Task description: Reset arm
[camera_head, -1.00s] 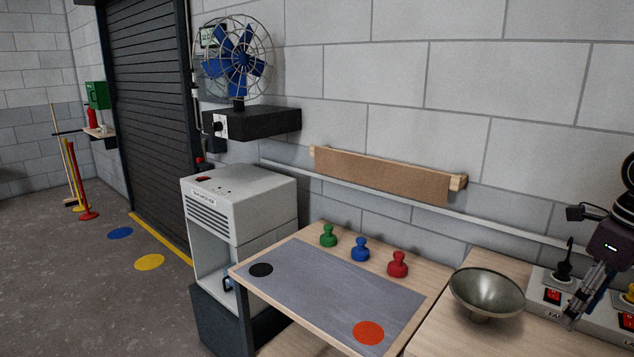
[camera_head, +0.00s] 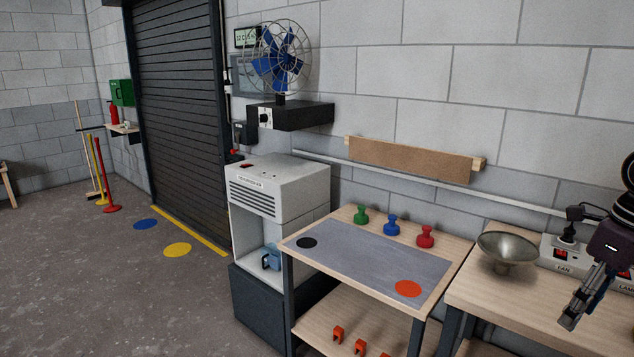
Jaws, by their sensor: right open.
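My right gripper (camera_head: 578,309) comes in at the right edge, pointing down and left. My left gripper is not in view.
Green (camera_head: 361,216), blue (camera_head: 391,226) and red (camera_head: 425,238) knobbed pieces stand behind a grey mat (camera_head: 365,257) on the left bench. A fan (camera_head: 281,62) sits on a black wall shelf. Open floor (camera_head: 100,285) lies left.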

